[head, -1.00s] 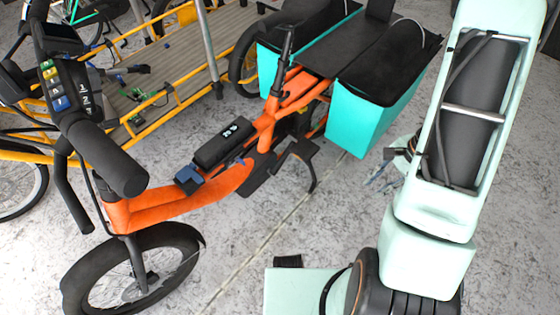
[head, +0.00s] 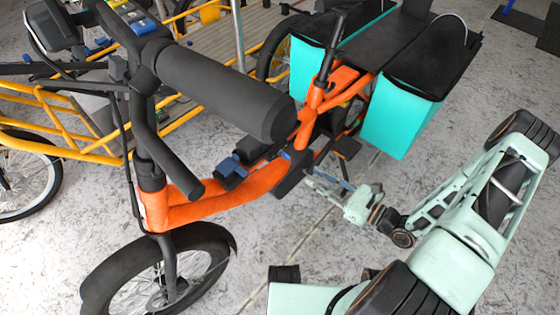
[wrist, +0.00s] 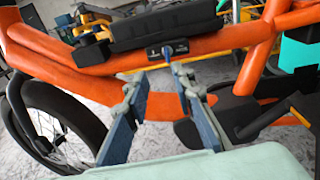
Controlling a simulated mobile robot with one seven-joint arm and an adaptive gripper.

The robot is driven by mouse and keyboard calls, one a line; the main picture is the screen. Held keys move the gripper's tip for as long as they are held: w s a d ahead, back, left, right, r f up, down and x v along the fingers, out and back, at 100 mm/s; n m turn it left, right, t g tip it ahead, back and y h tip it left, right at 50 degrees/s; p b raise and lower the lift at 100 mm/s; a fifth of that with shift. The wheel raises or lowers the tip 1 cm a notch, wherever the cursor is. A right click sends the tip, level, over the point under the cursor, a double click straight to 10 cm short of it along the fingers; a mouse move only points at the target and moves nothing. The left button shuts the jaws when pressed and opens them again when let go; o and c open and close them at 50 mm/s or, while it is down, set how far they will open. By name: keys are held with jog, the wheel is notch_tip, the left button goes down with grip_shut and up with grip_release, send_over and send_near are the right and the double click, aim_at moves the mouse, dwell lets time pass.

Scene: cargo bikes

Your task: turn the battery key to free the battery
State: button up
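The black battery (wrist: 160,27) lies along the orange frame tube in the wrist view. Below it is a small dark lock plate with a blue key (wrist: 167,49) sticking out. In the head view the handlebar grip hides most of the battery, and a small blue bit that looks like the key (head: 286,155) shows beside the frame. My gripper (wrist: 160,80) is open, with its two blue-grey fingers spread and nothing between them. Its fingertips point at the frame just below the key, apart from it as far as I can tell. In the head view my gripper (head: 322,182) is right of the bike frame.
The orange cargo bike (head: 215,200) has a thick black handlebar grip (head: 225,85) in front of the frame and turquoise boxes (head: 400,115) at the back. Its crank and pedal (wrist: 255,125) are right of my fingers. A yellow cargo bike (head: 75,145) stands behind.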

aim_at(289, 157)
jog(key=shift+m+t, duration=0.5)
jog(key=b+x, duration=0.2)
jog(key=x, duration=0.9)
jog(key=shift+w, duration=0.4)
jog(key=shift+c, duration=0.4)
grip_shut()
